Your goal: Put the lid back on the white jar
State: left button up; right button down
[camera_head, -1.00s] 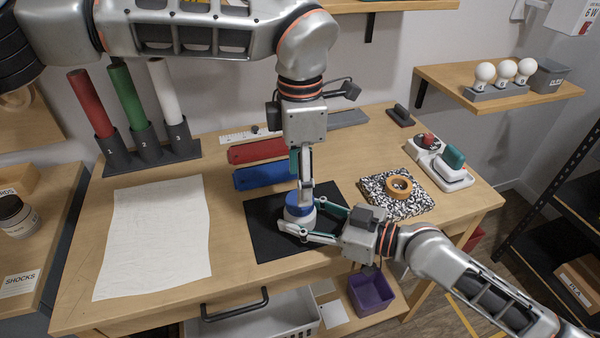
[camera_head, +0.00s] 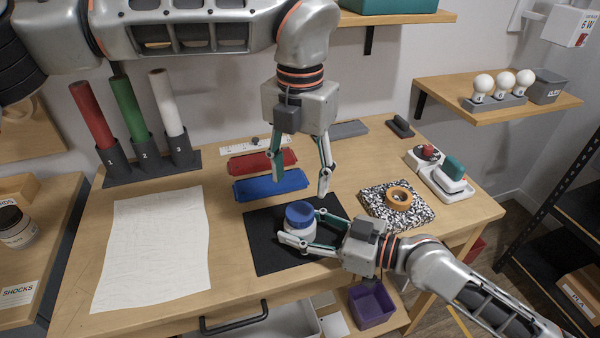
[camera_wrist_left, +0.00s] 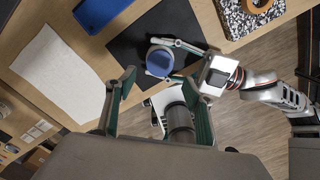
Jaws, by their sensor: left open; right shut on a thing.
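The white jar (camera_head: 296,229) stands upright on the black mat (camera_head: 262,254). Its blue lid (camera_head: 299,212) sits on top of it and looks level; the lid also shows from above in the left wrist view (camera_wrist_left: 159,61). My right gripper (camera_head: 303,232) is shut on the jar's body, with a finger on either side. My left gripper (camera_head: 301,187) is open and empty, above and behind the jar, its fingers pointing down and clear of the lid.
A blue tray (camera_head: 270,185) and a red tray (camera_head: 262,161) lie behind the mat. A roll of orange tape (camera_head: 400,197) rests on a speckled slab (camera_head: 378,205) at the right. White paper (camera_head: 152,250) covers the left of the table. Tubes stand in a rack (camera_head: 150,166) at the back left.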

aim_at(300, 211)
pick_arm(q)
jog(key=shift+f, duration=0.15)
jog(key=shift+f, duration=3.9)
jog(key=c, duration=1.1)
jog(key=shift+c, duration=0.4)
jog(key=o, duration=1.3)
jog(key=shift+o, duration=0.2)
notch_tip(300, 211, up, 12)
